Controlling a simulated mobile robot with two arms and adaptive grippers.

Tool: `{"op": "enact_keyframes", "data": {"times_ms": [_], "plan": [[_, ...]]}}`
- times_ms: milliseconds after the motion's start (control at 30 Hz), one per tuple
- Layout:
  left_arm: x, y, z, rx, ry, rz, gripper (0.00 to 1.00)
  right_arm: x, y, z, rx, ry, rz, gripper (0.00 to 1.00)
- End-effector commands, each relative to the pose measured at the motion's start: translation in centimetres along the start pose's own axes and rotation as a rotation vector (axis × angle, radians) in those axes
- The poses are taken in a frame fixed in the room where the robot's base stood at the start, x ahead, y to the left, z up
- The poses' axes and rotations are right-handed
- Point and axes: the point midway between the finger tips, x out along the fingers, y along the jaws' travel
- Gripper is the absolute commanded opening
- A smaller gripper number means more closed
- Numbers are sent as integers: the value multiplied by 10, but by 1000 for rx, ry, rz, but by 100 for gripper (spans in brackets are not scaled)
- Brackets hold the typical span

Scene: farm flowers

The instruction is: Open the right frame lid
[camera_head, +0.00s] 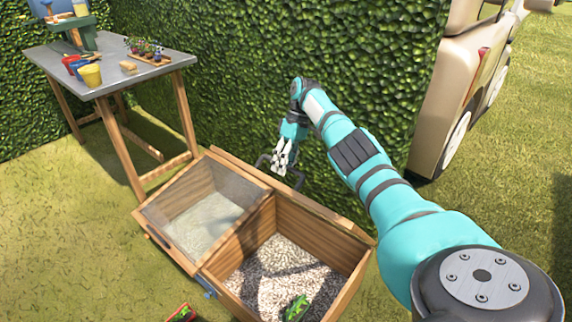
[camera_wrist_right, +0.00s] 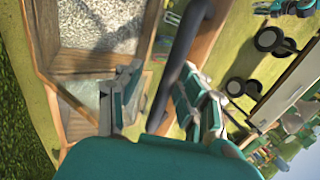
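The wooden frame box (camera_head: 232,257) stands on the grass with two compartments. A see-through lid (camera_head: 190,185) covers its left compartment. The right compartment is uncovered, showing pale gravel and a green object (camera_head: 296,308). A wooden rail (camera_head: 325,215), perhaps the right lid's edge seen edge-on, runs along the back; I cannot make out the lid's pane. My right gripper (camera_head: 281,160) is just behind this rail, at a dark handle (camera_head: 298,180). In the wrist view the handle (camera_wrist_right: 183,60) passes between the parted fingers of my right gripper (camera_wrist_right: 160,100). My left gripper is not in view.
A leafy hedge (camera_head: 230,70) stands close behind the box and right arm. A grey-topped table (camera_head: 115,62) with pots, cups and a plant tray is at the back left. A beige vehicle (camera_head: 458,90) is at the right. Open grass lies front left.

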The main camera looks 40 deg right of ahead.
Motion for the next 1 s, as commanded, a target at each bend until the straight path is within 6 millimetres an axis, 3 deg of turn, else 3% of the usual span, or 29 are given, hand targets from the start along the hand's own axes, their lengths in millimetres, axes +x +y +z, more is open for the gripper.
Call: {"op": "enact_keyframes", "data": {"times_ms": [167,500,600,1000], "plan": [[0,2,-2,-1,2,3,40,-14,-6,-1,-4,4,0,38],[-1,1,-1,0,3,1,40,-75,-31,0,-1,4,2,38],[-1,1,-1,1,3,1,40,-84,-34,1,2,2,4,38],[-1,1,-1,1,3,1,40,-92,-39,2,2,0,1,38]]}}
